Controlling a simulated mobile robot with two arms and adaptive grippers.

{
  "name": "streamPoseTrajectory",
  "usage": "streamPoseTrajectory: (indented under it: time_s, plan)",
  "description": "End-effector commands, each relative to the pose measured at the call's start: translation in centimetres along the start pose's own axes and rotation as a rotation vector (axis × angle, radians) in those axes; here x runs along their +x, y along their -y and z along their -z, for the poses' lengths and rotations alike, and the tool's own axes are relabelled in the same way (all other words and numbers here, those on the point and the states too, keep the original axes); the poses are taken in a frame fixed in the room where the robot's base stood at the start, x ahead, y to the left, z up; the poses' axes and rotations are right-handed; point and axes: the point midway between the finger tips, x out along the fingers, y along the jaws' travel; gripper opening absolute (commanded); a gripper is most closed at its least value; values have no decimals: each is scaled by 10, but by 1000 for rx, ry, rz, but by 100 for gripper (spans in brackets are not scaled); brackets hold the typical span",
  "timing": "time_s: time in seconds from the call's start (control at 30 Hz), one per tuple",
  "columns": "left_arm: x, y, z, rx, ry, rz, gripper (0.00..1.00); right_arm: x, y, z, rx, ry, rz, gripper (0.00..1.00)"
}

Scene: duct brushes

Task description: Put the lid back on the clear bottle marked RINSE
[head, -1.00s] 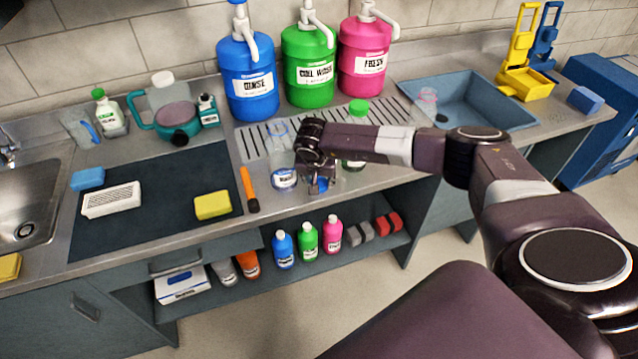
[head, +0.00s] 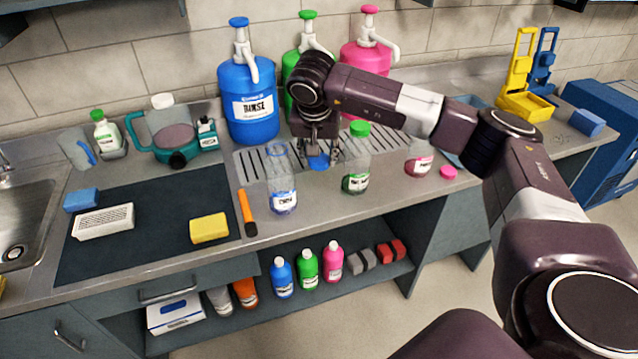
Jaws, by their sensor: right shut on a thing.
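The clear bottle (head: 281,182) with a blue-edged label stands upright and open-topped at the counter's front; its small print is hard to read. My right gripper (head: 319,158) is shut on a blue lid (head: 318,163) and holds it behind and to the right of that bottle's mouth, apart from it, over the slotted drain strip. The finger contact is small and partly hidden. My left gripper is not in view.
A blue jug (head: 247,95) stands behind. An orange-handled tool (head: 247,212) lies left of the clear bottle.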

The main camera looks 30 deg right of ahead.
Motion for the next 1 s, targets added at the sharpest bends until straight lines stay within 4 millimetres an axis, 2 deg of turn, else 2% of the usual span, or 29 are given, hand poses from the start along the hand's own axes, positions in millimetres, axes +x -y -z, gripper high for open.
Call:
streamPoseTrajectory:
  time_s: [0.1, 0.23, 0.67, 0.77, 0.87, 1.0]
  plan:
    - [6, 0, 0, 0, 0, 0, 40, -17, 1, 7, 1, -2, 1, 28]
    - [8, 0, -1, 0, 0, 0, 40, -28, 0, 12, 1, -1, 0, 28]
    - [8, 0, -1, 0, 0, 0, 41, -32, 0, 13, 0, 0, -1, 28]
    - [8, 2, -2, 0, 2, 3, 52, -33, 2, 10, -9, 0, 3, 28]
    - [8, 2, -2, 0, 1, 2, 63, -36, 8, -1, -48, 0, 19, 28]
    - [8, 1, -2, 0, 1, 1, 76, -46, 24, -31, -143, 0, 58, 28]
